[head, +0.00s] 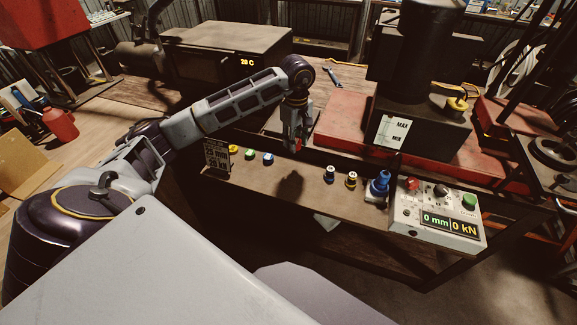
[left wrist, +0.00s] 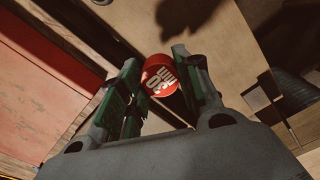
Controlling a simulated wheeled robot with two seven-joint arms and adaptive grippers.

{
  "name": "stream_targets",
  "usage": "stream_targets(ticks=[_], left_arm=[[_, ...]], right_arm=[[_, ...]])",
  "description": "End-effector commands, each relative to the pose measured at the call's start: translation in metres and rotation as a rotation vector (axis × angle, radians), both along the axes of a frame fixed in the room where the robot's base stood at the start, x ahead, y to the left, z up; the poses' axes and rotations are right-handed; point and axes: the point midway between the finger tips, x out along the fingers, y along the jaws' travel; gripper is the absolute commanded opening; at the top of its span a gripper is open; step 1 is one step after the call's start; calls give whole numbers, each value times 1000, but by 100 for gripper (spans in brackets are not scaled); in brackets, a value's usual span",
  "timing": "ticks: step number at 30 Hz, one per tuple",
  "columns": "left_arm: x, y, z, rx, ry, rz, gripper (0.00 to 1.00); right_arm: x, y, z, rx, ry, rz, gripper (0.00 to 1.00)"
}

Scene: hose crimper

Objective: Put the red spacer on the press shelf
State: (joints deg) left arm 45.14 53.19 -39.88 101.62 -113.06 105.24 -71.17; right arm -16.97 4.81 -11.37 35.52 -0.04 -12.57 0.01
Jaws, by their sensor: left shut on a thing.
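My left gripper (head: 296,138) is shut on the red spacer (left wrist: 158,76), a short red cylinder with white lettering, held between the green-padded fingers in the left wrist view. In the head view only a small red part of the spacer (head: 298,146) shows at the fingertips. The gripper points down and holds it above the brown shelf (head: 262,182) along the front of the press (head: 420,100). A dark shadow lies on the shelf below it. My right gripper is not in view.
Small yellow, green and blue pieces (head: 250,155) stand on the shelf's left part, by a dark label plate (head: 216,155). Several fittings (head: 351,180) and a control box (head: 440,215) stand to the right. The shelf between them is clear. A wrench (head: 331,76) lies behind.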

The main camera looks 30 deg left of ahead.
Motion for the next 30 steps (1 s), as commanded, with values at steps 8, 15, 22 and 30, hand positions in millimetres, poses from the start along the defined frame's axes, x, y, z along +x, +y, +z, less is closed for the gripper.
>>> stream_targets(ticks=[8, 15, 22, 30], left_arm=[[0, 3, 1, 0, 0, 31, 0], [0, 3, 0, -1, 0, 29, 0], [0, 2, -19, -1, 3, 28, 0], [0, 2, -53, -1, 2, 28, 0]], right_arm=[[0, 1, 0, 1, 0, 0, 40], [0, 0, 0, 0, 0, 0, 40], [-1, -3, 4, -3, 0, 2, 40], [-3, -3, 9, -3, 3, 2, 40]])
